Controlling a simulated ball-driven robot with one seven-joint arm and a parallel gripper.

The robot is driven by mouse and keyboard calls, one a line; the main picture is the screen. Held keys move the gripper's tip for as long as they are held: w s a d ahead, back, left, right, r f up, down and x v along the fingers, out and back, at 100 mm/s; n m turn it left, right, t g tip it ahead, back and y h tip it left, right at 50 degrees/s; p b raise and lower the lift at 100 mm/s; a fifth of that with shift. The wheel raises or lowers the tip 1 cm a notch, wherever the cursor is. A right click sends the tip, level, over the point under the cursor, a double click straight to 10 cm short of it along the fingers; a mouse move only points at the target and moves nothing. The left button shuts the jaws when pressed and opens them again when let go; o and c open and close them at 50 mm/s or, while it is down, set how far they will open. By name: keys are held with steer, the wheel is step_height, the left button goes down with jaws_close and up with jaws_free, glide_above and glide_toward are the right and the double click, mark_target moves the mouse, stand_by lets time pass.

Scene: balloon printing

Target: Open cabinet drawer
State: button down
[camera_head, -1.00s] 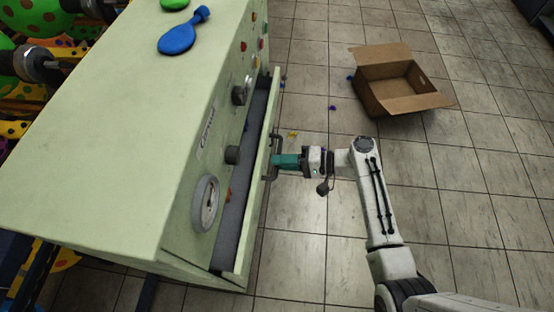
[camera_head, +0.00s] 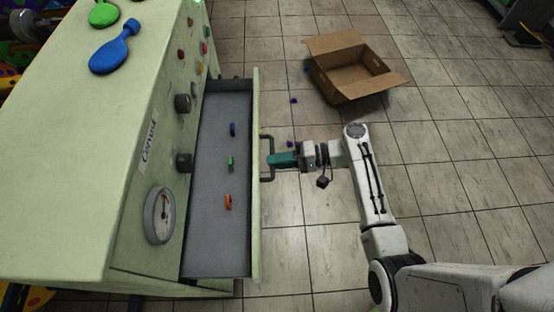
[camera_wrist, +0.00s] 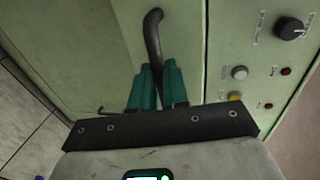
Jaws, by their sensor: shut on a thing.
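The pale green cabinet (camera_head: 60,200) fills the left of the head view. Its drawer (camera_head: 215,240) is pulled well out, with a grey interior. A blue piece (camera_head: 232,129), a green piece (camera_head: 230,163) and an orange piece (camera_head: 228,201) lie inside it. The dark bar handle (camera_head: 266,178) is on the outer face of the drawer front. My gripper (camera_head: 271,161) reaches the handle from the right. In the wrist view its teal fingers (camera_wrist: 157,85) are closed around the lower part of the handle (camera_wrist: 153,35).
An open cardboard box (camera_head: 352,75) stands on the tiled floor beyond my arm. A blue balloon (camera_head: 115,48) and a green balloon (camera_head: 103,13) lie on the cabinet top. Knobs and a gauge (camera_head: 159,215) stick out above the drawer. The floor at right is mostly clear.

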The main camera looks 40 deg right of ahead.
steer(key=c, duration=1.1)
jaws_free()
steer(key=v, duration=1)
steer(key=shift+s+d+b, duration=0.2)
steer(key=shift+d+b, duration=0.1)
steer(key=s+a+f+n+g+h, duration=0.3)
steer(key=s+a+f+g+h, duration=0.25)
steer(key=s+a, duration=0.2)
steer(key=s+r+n+g+h, duration=0.1)
steer(key=s+r+h, duration=0.1)
steer(key=s, duration=0.1)
steer(key=s+r+n+h, duration=0.1)
steer(key=s+h, duration=0.2)
steer(key=s+r+n+g+h+p, duration=0.1)
steer(key=s+r+n+h, duration=0.1)
steer(key=s, duration=0.1)
steer(key=shift+s+d+r+g, duration=0.35)
